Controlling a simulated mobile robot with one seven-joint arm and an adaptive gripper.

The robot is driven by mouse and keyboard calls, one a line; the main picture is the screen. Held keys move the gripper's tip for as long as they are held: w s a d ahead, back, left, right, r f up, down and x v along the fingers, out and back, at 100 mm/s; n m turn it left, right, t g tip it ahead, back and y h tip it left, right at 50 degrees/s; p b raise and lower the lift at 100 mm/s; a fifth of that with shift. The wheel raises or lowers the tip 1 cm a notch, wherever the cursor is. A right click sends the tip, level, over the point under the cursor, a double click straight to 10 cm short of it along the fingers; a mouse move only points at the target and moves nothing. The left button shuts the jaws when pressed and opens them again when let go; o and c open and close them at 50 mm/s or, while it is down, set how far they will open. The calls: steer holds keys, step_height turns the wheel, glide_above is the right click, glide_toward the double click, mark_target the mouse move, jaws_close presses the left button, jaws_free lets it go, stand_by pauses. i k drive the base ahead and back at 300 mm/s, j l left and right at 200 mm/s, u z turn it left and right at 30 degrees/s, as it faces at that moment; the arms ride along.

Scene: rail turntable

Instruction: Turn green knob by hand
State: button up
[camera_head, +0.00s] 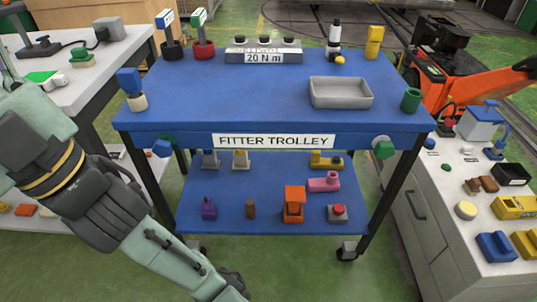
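A green knob (384,149) with a pale mount sits at the right front of the blue trolley (265,105), just under its top edge. My arm comes in from the left and runs down past the trolley's left front to the bottom edge. Nothing is seen touching the green knob.
A grey tray (341,106) and a green cup (411,100) stand on the trolley top above the green knob. The right bench (447,215) with several parts stands close to the trolley's right side. The floor in front of the trolley is clear.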

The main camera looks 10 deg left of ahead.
mark_target(384, 147)
steer(key=k+l+u, duration=0.1)
steer(key=u, duration=0.35)
steer(key=k+l+u, duration=0.2)
steer(key=u, duration=0.25)
